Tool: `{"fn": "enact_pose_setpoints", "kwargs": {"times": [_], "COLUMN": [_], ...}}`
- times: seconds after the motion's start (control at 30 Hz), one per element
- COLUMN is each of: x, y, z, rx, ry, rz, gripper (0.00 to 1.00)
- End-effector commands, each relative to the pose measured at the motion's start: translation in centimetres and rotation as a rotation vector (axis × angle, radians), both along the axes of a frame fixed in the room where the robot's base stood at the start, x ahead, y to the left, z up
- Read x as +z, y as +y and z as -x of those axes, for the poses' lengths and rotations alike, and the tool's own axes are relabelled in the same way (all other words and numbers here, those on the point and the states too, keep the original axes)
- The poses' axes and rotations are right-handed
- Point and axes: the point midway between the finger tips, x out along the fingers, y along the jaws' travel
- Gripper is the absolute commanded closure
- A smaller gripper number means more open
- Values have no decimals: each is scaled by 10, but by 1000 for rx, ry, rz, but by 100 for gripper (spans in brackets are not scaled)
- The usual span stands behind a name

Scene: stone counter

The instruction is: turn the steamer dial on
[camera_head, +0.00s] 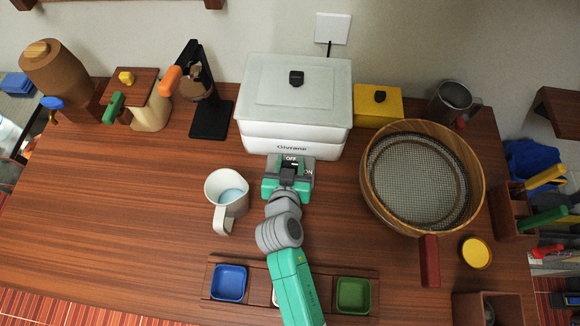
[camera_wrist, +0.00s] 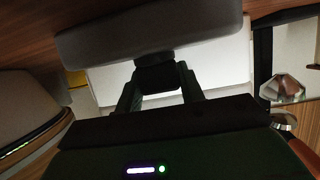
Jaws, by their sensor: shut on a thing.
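The white steamer (camera_head: 294,132) with a pale lid stands at the back middle of the counter. Its dark dial (camera_head: 290,168) is low on the front, with an OFF label above it and an ON label to its right. My gripper (camera_head: 287,178) reaches the dial from the front and is shut on it. In the wrist view, the dark dial (camera_wrist: 157,72) sits between the two fingers of my gripper (camera_wrist: 160,90). The fingers and wrist partly hide the dial in the head view, so I cannot tell its exact angle.
A white cup (camera_head: 227,190) of liquid stands close left of my wrist. A large wooden sieve (camera_head: 375,180) is to the right, a yellow box (camera_head: 378,104) behind it. A rack with a blue dish (camera_head: 229,283) and a green dish (camera_head: 353,294) lies under my arm.

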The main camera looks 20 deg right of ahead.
Motion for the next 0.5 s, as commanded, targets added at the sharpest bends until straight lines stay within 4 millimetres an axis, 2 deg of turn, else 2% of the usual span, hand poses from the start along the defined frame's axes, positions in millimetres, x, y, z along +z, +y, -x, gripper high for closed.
{"fn": "enact_pose_setpoints", "kwargs": {"times": [0.27,0.3,0.4,0.5], "x": [-1,-1,0,0], "y": [0,0,0,0], "z": [1,1,1,1], "rx": [-4,-4,-4,-4], "ry": [3,3,2,2], "rz": [-3,-3,-2,-2], "gripper": [85,58,40,40]}}
